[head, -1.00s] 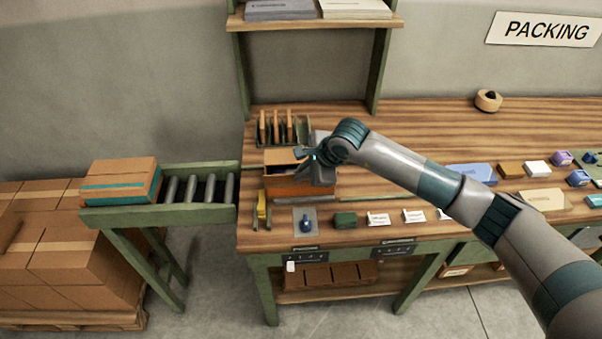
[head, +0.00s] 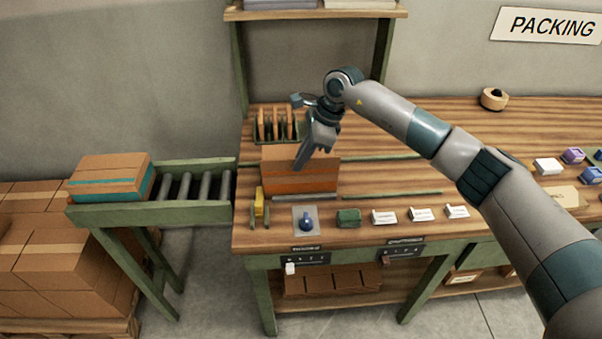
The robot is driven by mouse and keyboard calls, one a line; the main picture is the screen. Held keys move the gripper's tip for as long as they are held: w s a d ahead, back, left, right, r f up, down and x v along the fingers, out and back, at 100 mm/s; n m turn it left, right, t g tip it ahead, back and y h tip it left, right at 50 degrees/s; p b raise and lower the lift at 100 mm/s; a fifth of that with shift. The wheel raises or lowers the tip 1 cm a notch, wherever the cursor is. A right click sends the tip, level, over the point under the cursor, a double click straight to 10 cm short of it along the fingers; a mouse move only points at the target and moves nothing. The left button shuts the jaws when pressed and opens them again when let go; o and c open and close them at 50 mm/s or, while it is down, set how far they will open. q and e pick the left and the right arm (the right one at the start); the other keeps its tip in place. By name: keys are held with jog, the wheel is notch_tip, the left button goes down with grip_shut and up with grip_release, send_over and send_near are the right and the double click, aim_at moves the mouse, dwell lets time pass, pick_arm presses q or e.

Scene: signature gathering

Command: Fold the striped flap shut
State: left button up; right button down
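A brown cardboard box (head: 300,181) with an orange band along its front stands on the near left part of the wooden bench. A plain brown panel (head: 277,154) shows at its top; I cannot tell whether it lies flat or stands up. No flap stands out clearly as striped at this size. My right gripper (head: 298,164) points down in front of the box's top edge and hides part of it. I cannot tell whether it touches the box, and its finger gap does not show. My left gripper is out of view.
A rack with upright brown pieces (head: 262,126) stands behind the box. A yellow tape tool (head: 259,203), a blue-handled stamp (head: 306,222), a green block (head: 348,217) and white cards line the front edge. A roller conveyor (head: 190,187) with a carton (head: 112,177) adjoins at left.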

jog(key=w+g+b, duration=0.1)
jog(key=g+b, duration=0.1)
jog(key=b, duration=0.2)
jog(key=shift+w+m+g, duration=0.2)
jog(key=shift+m+g, duration=0.1)
